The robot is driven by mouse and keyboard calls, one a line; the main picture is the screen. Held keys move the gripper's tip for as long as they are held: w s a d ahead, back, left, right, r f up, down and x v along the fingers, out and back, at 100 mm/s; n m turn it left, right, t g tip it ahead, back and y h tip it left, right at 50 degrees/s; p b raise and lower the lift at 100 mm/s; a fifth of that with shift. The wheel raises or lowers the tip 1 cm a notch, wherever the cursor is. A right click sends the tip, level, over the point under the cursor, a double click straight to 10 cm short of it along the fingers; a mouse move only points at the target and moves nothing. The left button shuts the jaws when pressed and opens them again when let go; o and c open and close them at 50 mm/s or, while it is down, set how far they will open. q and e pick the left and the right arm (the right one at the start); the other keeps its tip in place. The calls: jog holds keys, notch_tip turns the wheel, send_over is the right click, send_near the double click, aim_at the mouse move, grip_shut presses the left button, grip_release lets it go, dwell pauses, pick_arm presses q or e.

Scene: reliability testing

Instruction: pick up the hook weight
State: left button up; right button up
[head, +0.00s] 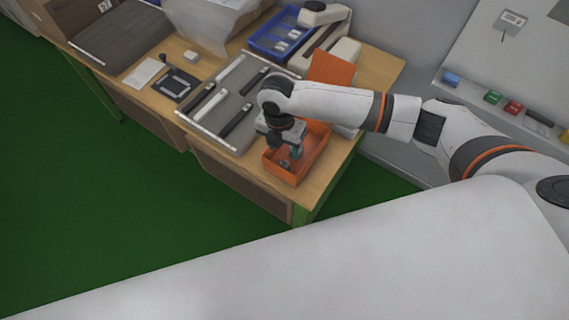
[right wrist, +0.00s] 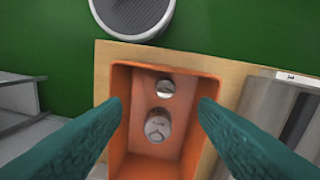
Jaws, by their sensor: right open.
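An orange bin (head: 313,158) stands at the near right corner of the wooden table; its inside wall shows in the right wrist view (right wrist: 190,145). Two small metal pieces lie in it. The larger is a silver cylinder (right wrist: 158,127), seen from above; the smaller is a shiny round piece (right wrist: 165,88) beside it. I cannot tell for sure which is the hook weight, as no hook shows clearly. My right gripper (head: 285,150) is above the bin, pointing down, with nothing between its teal fingers; they also show in the right wrist view (right wrist: 160,108). My left gripper is out of view.
A grey tray (head: 240,76) with dark and light bars lies left of the bin. A blue bin (head: 266,40) and a white device (head: 322,14) stand behind. An orange panel (head: 332,69) is behind my right forearm. The bin's walls surround the metal pieces closely.

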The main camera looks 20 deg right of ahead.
aim_at(284, 162)
notch_tip(284, 162, down, 3)
jog(key=shift+f, duration=0.15)
jog(key=shift+f+p, duration=0.55)
jog(key=shift+f, duration=0.05)
notch_tip(284, 162, down, 4)
jog(key=shift+w+f+p, duration=0.1)
jog(key=shift+w+p, duration=0.05)
jog(key=shift+p, duration=0.35)
jog(key=shift+c, duration=0.3)
grip_shut()
